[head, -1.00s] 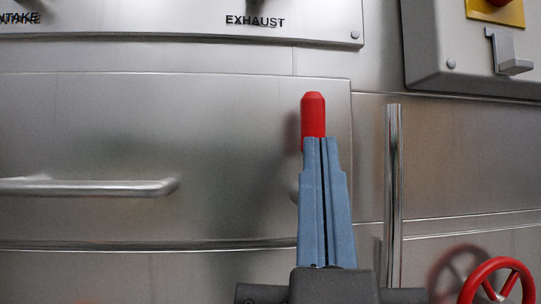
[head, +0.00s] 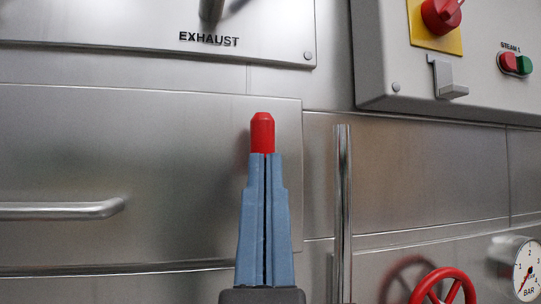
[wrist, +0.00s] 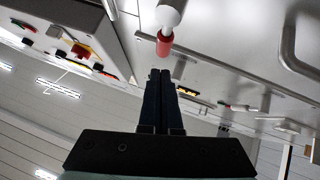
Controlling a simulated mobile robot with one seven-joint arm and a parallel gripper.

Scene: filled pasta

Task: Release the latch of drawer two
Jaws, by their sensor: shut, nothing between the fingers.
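The drawer front (head: 150,150) is a flat steel panel with a bar handle (head: 60,210) at its left. Near its right edge is a latch lever with a red grip (head: 262,132), pointing up in the head view. The wrist view shows the red grip (wrist: 164,44) on a pale rounded base (wrist: 168,15). My gripper (head: 264,156) has blue fingers pressed together with nothing between them. Its tips overlap the grip's lower end in the head view and hide the rest of the latch. In the wrist view the tips (wrist: 160,72) look a little apart from the grip.
A vertical steel bar (head: 343,210) stands right of the drawer. A red handwheel (head: 444,284) and a pressure gauge (head: 524,268) are at lower right. A control box (head: 390,60) with a hook (head: 446,78) and an EXHAUST panel (head: 150,30) are above.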

